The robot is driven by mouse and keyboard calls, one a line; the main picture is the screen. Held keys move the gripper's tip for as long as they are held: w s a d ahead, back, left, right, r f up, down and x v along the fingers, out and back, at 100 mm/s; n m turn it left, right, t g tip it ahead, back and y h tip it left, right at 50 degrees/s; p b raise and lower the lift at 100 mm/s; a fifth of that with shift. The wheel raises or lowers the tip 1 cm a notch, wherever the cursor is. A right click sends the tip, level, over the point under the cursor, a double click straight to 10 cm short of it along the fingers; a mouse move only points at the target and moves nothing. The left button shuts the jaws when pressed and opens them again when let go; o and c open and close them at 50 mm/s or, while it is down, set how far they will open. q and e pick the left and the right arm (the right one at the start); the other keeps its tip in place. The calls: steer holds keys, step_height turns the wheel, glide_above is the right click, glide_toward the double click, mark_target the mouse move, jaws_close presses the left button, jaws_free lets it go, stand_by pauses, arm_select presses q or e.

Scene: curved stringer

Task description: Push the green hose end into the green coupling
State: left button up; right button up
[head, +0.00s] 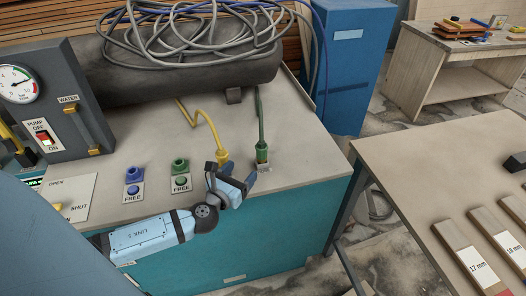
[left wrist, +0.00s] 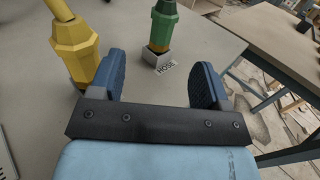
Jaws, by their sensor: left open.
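The green hose end (head: 262,152) stands upright in a small holder (head: 264,168) labelled HOSE, near the bench's right front corner. Its green hose runs up behind it. In the left wrist view the green hose end (left wrist: 163,25) is ahead, beyond the fingertips and roughly between them. The green coupling (head: 181,167) stands on the bench to the left, behind a plate with a green button marked FREE. My left gripper (head: 236,178) is open and empty, just left of and in front of the green hose end. It also shows in the left wrist view (left wrist: 159,75).
A yellow hose end (left wrist: 75,50) stands close beside the left finger. A blue coupling (head: 133,174) is left of the green one. A pump panel (head: 75,95) stands at the left, a dark tank (head: 180,75) at the back. A second table (head: 410,165) lies right, across a gap.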

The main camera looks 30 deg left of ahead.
mark_target(259, 154)
arm_select(q)
steer(key=w, duration=0.5)
steer(key=shift+w+a+p, duration=0.2)
steer(key=shift+w+p, duration=0.15)
steer(key=shift+w, duration=0.05)
steer(key=shift+w+f+p, duration=0.2)
steer(key=shift+w+p, duration=0.05)
steer(key=shift+w, duration=1.15)
steer(key=shift+w+f+p, duration=0.2)
steer(key=shift+w, duration=1.15)
steer(key=c, duration=1.1)
